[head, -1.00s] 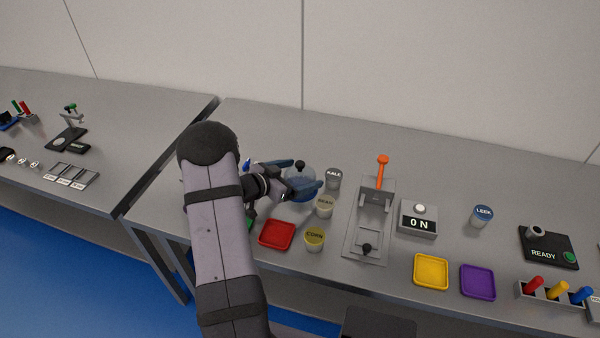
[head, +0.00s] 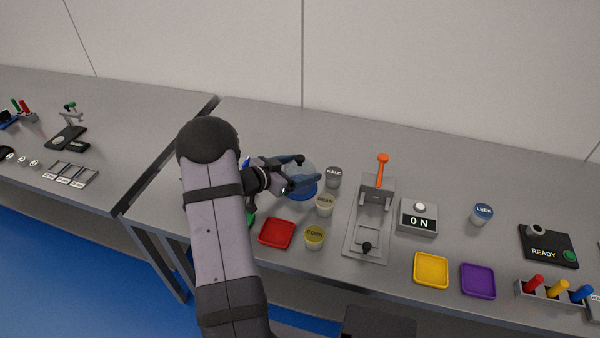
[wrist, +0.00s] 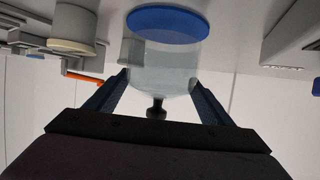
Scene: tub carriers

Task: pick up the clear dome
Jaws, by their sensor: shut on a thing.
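The clear dome (head: 303,173) with a black knob on top is in my gripper (head: 297,175), above a round blue base (head: 303,194). In the wrist view, the dome (wrist: 165,62) appears upside down, its black knob toward my palm, with a dark blue finger against each side. The blue base (wrist: 168,24) lies beyond the dome's open end. The dome appears raised a little off the base; the exact gap is hard to tell. My arm hides part of the table to the left.
Close to the right stand the kale tub (head: 333,178), bean tub (head: 324,206) and corn tub (head: 314,238). A red tray (head: 277,234) is in front. Farther right is a grey press with an orange lever (head: 381,172). The table behind the dome is clear.

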